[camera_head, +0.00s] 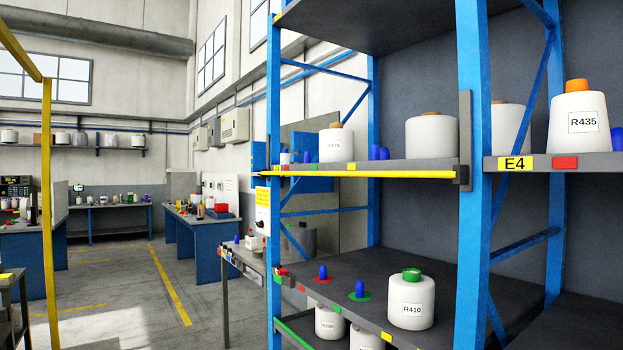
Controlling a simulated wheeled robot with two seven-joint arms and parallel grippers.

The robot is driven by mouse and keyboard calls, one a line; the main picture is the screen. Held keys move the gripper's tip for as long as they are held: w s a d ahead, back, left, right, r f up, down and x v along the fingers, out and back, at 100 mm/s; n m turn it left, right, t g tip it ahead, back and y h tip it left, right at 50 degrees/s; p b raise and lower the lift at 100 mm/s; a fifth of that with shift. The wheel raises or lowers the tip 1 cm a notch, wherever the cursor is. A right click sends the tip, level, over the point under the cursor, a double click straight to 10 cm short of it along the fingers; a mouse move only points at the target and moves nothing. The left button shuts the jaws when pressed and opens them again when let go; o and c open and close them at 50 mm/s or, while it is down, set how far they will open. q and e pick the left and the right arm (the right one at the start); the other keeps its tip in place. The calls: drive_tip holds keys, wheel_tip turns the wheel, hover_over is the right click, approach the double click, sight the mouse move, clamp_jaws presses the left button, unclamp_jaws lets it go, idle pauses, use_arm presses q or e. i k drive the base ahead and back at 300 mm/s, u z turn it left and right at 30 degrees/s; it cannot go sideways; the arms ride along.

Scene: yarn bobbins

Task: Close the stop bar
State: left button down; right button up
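The stop bar (375,174) is a yellow bar lying level along the front edge of the middle shelf in the left bay of a blue rack. Its right end meets a dark bracket (465,140) at the blue post. Its left end reaches in front of the left post. Whether it is latched at the left end is too small to tell. Neither of my grippers is in view.
Bobbin R410 (411,305) stands on the shelf below, near blue pegs (360,289). Bobbin R435 (579,121) stands in the right bay above the E4 label (515,164). A yellow post (50,200) stands at left. Open floor (130,280) lies left of the rack.

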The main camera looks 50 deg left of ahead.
sight(458, 174)
drive_tip(key=u, duration=2.25)
drive_tip(key=k, duration=0.6)
drive_tip(key=u, duration=0.65)
drive_tip(key=i, duration=1.15)
drive_tip(key=z, duration=0.65)
drive_tip(key=i, duration=1.45)
drive_tip(key=z, duration=1.2)
